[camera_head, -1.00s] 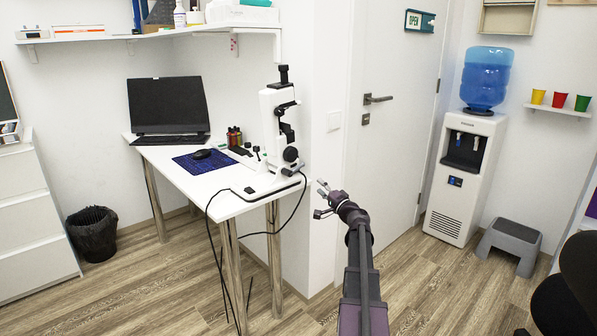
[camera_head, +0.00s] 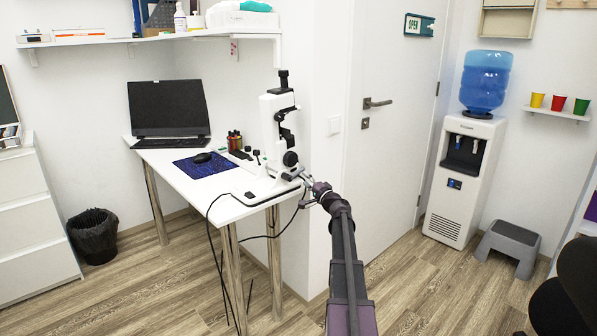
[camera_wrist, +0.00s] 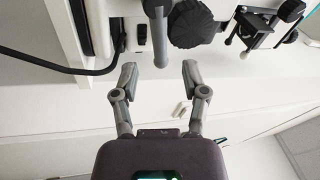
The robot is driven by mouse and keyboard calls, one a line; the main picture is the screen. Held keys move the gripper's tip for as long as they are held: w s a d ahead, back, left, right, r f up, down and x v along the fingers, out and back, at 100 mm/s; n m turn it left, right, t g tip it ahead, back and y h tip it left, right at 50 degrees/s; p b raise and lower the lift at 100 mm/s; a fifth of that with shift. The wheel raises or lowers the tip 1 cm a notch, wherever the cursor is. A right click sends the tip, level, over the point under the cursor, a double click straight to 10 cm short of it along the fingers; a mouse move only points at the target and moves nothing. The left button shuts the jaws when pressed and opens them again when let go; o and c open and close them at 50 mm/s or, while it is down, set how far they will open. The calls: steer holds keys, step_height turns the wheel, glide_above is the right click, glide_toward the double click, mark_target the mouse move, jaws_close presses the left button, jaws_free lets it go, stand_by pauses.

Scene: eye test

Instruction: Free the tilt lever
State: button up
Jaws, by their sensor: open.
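The white eye-test instrument (camera_head: 272,122) stands upright at the right end of the white table, with a black knob (camera_head: 290,158) low on its side. In the wrist view a grey rod (camera_wrist: 158,35), which looks like the tilt lever, points from the instrument towards my gripper (camera_wrist: 160,72). The large dark knob (camera_wrist: 193,25) is just right of the rod. In the head view my gripper (camera_head: 306,184) is at the instrument's base, at the table's right edge.
A door (camera_head: 390,150) and a water dispenser (camera_head: 465,170) are to the right.

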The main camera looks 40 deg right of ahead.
mark_target(298, 172)
steer(key=shift+p+x, duration=0.5)
steer(key=shift+x, duration=2.25)
jaws_close()
